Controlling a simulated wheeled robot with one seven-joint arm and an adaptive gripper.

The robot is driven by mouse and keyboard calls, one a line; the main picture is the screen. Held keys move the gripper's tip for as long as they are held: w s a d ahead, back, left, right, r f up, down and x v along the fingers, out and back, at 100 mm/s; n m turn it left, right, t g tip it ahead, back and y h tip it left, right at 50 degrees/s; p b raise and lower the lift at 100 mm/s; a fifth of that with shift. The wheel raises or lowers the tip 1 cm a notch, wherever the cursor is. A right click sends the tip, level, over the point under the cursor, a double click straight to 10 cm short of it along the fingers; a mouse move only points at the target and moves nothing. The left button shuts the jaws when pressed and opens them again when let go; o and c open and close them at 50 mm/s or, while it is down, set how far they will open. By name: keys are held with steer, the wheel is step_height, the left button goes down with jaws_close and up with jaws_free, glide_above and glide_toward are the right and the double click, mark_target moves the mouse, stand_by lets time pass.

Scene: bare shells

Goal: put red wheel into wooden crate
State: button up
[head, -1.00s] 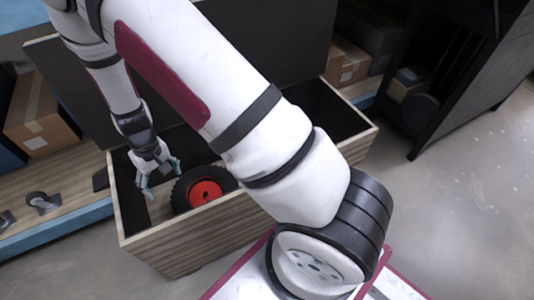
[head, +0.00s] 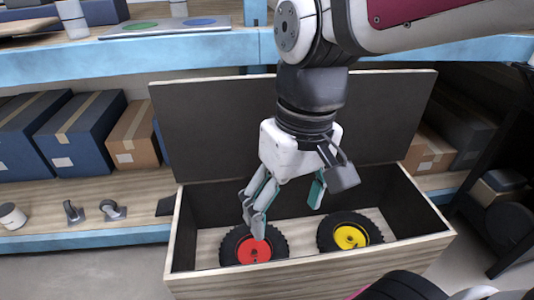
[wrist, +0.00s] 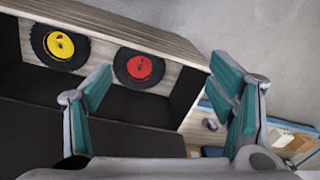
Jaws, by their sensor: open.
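The red wheel (head: 254,249), a black tyre with a red hub, lies inside the open wooden crate (head: 310,272) at its left end. It also shows in the wrist view (wrist: 139,67). A yellow-hubbed wheel (head: 349,235) lies to its right in the crate, and in the wrist view (wrist: 60,45) it is at the upper left. My gripper (head: 288,205) is open and empty above the crate. In the head view, its left finger overlaps the top of the red wheel; in the wrist view the fingers are apart from both wheels.
The crate's dark lid (head: 220,120) stands raised behind it. A shelf behind holds blue boxes (head: 80,130), a cardboard box (head: 133,137) and small casters (head: 112,210). A dark cabinet (head: 505,170) stands at the right. Grey floor (head: 80,272) is free in front.

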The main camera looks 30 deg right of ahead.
steer(key=s+d+r+h, duration=0.1)
steer(key=s+d, duration=0.1)
steer(key=s, duration=0.7)
steer(key=shift+s+d+m, duration=0.3)
steer(key=shift+m, duration=0.1)
steer(key=shift+r, duration=0.15)
step_height(320, 180, up, 33)
steer(key=t+p, duration=0.4)
steer(key=p, duration=2.7)
steer(key=shift+d, duration=0.2)
